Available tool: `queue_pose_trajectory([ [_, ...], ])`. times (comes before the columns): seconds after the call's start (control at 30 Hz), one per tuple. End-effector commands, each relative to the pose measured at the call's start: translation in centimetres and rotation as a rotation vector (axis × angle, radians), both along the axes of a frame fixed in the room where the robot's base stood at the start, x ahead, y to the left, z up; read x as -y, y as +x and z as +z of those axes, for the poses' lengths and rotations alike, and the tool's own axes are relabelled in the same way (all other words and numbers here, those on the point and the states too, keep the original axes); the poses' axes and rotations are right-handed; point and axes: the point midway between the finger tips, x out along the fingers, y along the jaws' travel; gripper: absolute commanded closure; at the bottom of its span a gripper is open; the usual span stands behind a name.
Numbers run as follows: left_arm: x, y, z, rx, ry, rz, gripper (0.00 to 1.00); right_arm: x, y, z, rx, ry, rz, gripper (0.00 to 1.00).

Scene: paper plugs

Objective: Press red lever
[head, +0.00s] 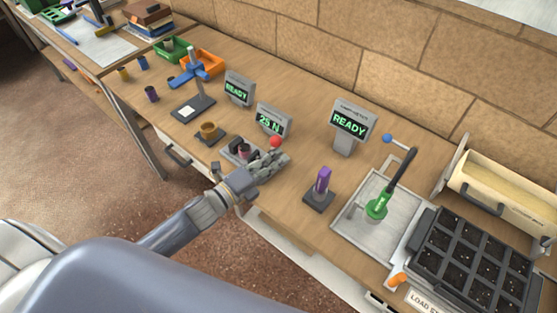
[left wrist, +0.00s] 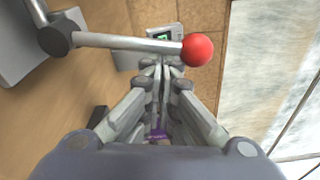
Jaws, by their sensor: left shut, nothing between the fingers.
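The red lever has a red ball knob (head: 276,141) on a grey rod, mounted on a small grey press on the bench. In the left wrist view the red ball (left wrist: 198,49) and its rod cross just beyond and to the right of my fingertips. My left gripper (head: 280,160) is beside the press, just below the knob in the head view. Its fingers (left wrist: 164,65) are shut and empty. I cannot tell whether they touch the lever. The press is partly hidden by the gripper. My right gripper is not in view.
A grey display reading 25 N (head: 271,121) stands behind the lever. A purple-handled tool (head: 322,182) stands to the right, with a green-handled lever (head: 377,207) and a black cavity tray (head: 475,255) beyond. A brown cup (head: 208,130) is to the left.

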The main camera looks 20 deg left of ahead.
Motion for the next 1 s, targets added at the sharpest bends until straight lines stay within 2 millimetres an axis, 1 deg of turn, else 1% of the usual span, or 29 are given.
queue_pose_trajectory([
  [0.33,-2.6,1.0,1.1,-0.092,-0.255,0.002,1.00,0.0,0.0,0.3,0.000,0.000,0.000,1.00],
  [0.67,-4.8,1.8,1.4,-0.174,-0.481,0.001,1.00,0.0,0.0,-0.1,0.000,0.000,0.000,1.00],
  [1.0,-6.0,2.2,1.4,-0.174,-0.481,0.002,1.00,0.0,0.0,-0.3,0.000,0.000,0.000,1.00],
])
